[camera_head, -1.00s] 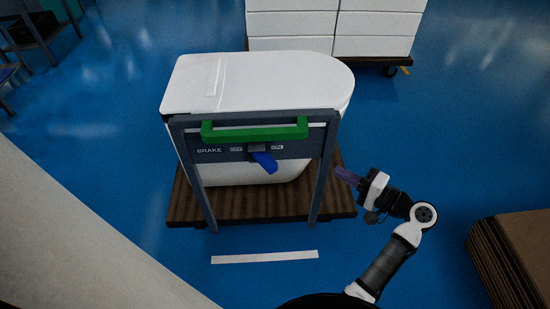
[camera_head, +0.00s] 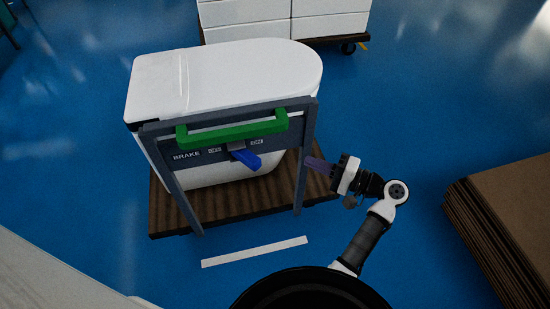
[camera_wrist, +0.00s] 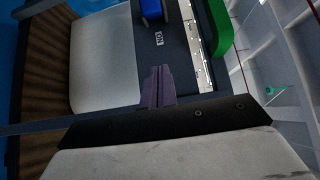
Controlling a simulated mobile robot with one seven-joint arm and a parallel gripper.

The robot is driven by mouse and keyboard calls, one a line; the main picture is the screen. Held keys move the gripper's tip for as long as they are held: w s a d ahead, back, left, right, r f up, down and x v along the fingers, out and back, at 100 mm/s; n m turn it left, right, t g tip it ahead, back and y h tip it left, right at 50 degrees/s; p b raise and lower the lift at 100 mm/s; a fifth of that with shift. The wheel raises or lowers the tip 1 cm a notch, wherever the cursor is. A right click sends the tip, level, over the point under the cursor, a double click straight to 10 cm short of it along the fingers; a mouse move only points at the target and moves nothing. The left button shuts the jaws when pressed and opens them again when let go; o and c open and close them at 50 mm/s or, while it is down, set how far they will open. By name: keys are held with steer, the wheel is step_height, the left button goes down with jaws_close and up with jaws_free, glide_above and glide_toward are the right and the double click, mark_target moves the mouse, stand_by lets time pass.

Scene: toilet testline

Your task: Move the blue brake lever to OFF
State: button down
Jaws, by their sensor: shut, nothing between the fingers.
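The blue brake lever (camera_head: 246,161) sticks out from the grey panel on the trolley frame, below the green handle (camera_head: 232,129). It points toward the right, the side of the ON label (camera_head: 257,142); the OFF label (camera_head: 215,149) is on the left. My gripper (camera_head: 308,163) is shut and empty, to the right of the lever, close to the frame's right post and apart from the lever. In the wrist view the shut purple fingers (camera_wrist: 157,88) point up toward the panel, with the blue lever (camera_wrist: 152,10) and an ON label ahead at the top.
A white toilet (camera_head: 225,80) sits on the brown trolley base (camera_head: 240,208) behind the frame. White boxes (camera_head: 285,22) stand on another trolley at the back. Stacked cardboard (camera_head: 505,215) lies at the right. Blue floor is open between.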

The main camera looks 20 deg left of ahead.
mark_target(246, 157)
steer(key=s+a+p, duration=0.2)
steer(key=a+p, duration=0.1)
steer(key=a, duration=0.8)
steer(key=shift+s+a, duration=0.2)
steer(key=shift+s, duration=0.1)
steer(key=shift+s+a, duration=0.15)
